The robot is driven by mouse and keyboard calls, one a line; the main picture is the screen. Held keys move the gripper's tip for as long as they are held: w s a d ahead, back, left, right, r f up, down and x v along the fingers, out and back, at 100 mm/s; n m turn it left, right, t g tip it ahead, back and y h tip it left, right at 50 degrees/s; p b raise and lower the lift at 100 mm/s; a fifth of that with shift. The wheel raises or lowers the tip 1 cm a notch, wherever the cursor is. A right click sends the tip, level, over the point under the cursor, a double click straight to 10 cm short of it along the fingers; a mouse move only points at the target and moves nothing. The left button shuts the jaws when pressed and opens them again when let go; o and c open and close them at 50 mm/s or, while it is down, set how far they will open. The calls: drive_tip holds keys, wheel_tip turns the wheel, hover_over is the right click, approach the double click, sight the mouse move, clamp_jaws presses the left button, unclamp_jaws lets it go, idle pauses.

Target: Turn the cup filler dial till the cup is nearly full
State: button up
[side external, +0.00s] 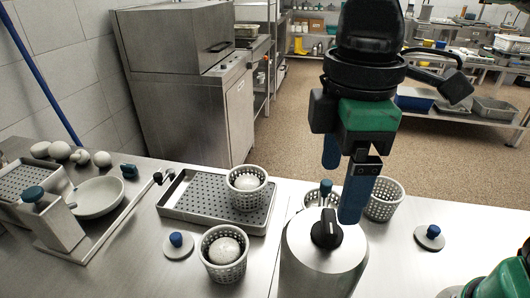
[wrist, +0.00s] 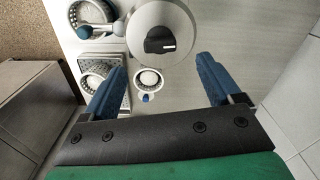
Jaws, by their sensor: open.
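The dial is a black knob (side external: 326,230) on top of a silver metal cylinder (side external: 325,268). In the wrist view the knob (wrist: 160,40) sits on the round lid, with a white mark at its right end. My gripper (side external: 345,190) is open, its blue fingers apart, above and behind the knob in the side view. In the wrist view my gripper (wrist: 160,64) has its fingers either side of the picture's middle, below the knob and not touching it. I cannot tell which container is the cup, and no fill level shows.
Perforated baskets stand around: one on a tray (side external: 177,211) holds a pale ball, another (side external: 223,268) stands in front, and one (side external: 384,199) is behind the cylinder. Blue-knobbed discs (side external: 178,246) lie on the metal table. The table right of the cylinder is mostly clear.

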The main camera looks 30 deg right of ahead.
sight(330, 220)
drive_tip(key=shift+f+m, duration=0.15)
drive_tip(key=shift+m, duration=0.35)
drive_tip(key=shift+f, duration=2.75)
clamp_jaws()
drive_tip(key=shift+m, duration=0.5)
